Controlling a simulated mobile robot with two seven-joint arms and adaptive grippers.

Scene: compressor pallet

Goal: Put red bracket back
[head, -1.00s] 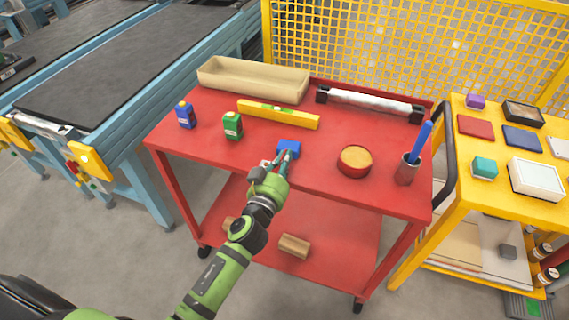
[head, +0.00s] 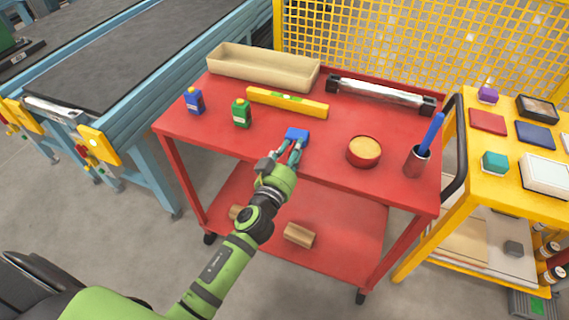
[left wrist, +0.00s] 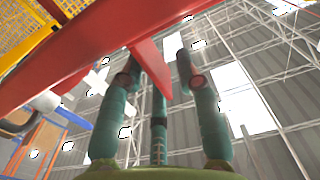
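My left gripper (head: 286,152) is at the front edge of the red cart's top, just in front of a small blue block (head: 297,135). Its teal fingers are spread apart, and nothing shows clamped between them in the head view. In the left wrist view the gripper (left wrist: 158,80) shows its fingers apart, with a red wedge-shaped piece (left wrist: 150,66) in view between them. I cannot tell whether this piece is the red bracket or part of the cart. No red bracket stands out in the head view. My right gripper is out of view.
The red cart (head: 200,135) carries a beige tray (head: 262,70), yellow level (head: 287,103), blue bottle (head: 194,101), green bottle (head: 241,114), round tin (head: 364,151), cup with blue tool (head: 418,160) and a silver bar (head: 380,92). A yellow cart (head: 455,195) stands right, a conveyor (head: 140,70) left.

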